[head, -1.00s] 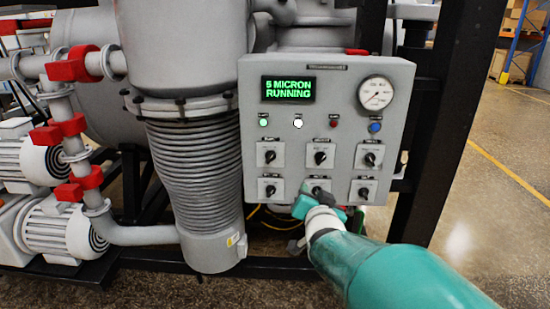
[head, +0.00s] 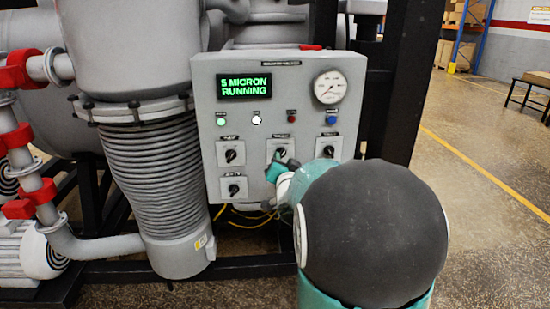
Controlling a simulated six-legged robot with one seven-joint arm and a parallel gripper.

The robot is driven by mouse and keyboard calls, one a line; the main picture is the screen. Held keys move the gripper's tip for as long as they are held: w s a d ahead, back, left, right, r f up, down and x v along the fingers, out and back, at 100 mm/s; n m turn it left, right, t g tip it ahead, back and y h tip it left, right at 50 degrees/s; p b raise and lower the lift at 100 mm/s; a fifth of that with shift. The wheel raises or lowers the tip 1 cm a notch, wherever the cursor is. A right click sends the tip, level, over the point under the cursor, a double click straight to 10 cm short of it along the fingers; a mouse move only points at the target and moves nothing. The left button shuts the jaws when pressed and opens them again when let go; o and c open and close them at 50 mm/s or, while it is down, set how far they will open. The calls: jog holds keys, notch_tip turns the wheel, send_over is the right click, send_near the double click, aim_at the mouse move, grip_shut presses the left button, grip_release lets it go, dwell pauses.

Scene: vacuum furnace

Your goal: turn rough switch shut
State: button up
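The grey control panel (head: 205,150) faces me in the head view, with rotary switches in two rows. Their small labels are too blurred to tell which one is the rough switch. The upper middle switch (head: 281,153) has a black knob, and my gripper (head: 284,164) is right at its lower edge. I cannot tell whether the fingers touch or hold the knob, or how far they are apart. The upper left switch (head: 231,155), upper right switch (head: 328,151) and lower left switch (head: 233,190) are clear. My arm hides the rest of the lower row.
The green display (head: 244,88) reads "5 MICRON RUNNING". A dial gauge (head: 330,87) and a row of small lamps sit above the switches. A ribbed grey column (head: 150,180) stands left of the panel, and a black frame post (head: 405,90) stands right. Floor at the right is open.

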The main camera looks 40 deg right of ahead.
aim_at(281, 154)
jog(key=shift+x, duration=1.3)
grip_shut()
jog(key=shift+n, duration=0.3)
jog(key=n, duration=1.1)
jog(key=shift+a, duration=0.15)
jog(key=shift+n, duration=0.3)
